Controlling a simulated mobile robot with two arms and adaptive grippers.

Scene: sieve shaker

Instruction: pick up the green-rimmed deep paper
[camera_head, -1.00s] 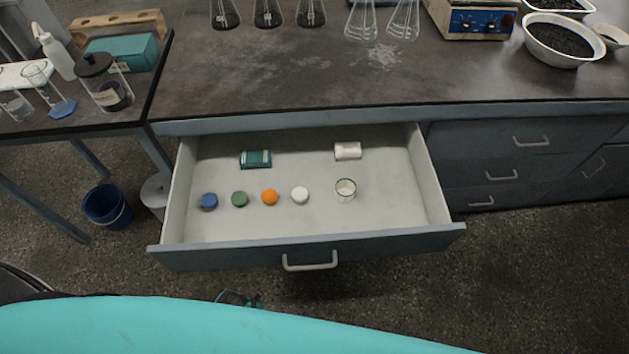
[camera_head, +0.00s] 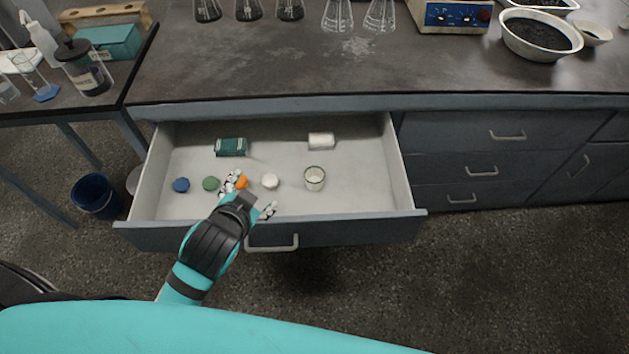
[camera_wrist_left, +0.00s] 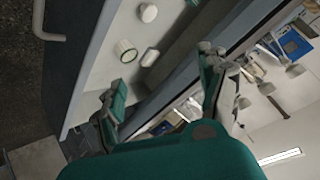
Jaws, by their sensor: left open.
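The green-rimmed deep paper (camera_head: 315,178) is a small white cup-like piece with a thin green rim. It stands upright on the right part of the open drawer's floor. It also shows in the left wrist view (camera_wrist_left: 126,50). My left gripper (camera_head: 251,196) is open and empty over the drawer's front edge, to the left of the paper and apart from it. Its two spread fingers also show in the left wrist view (camera_wrist_left: 158,75). My right gripper is not in view.
The open drawer (camera_head: 365,200) also holds a blue cap (camera_head: 181,185), a green cap (camera_head: 211,183), an orange cap (camera_head: 242,183), a white cap (camera_head: 270,181), a green box (camera_head: 231,147) and a white roll (camera_head: 321,140). Its right floor is clear. The bench top (camera_head: 240,75) overhangs behind.

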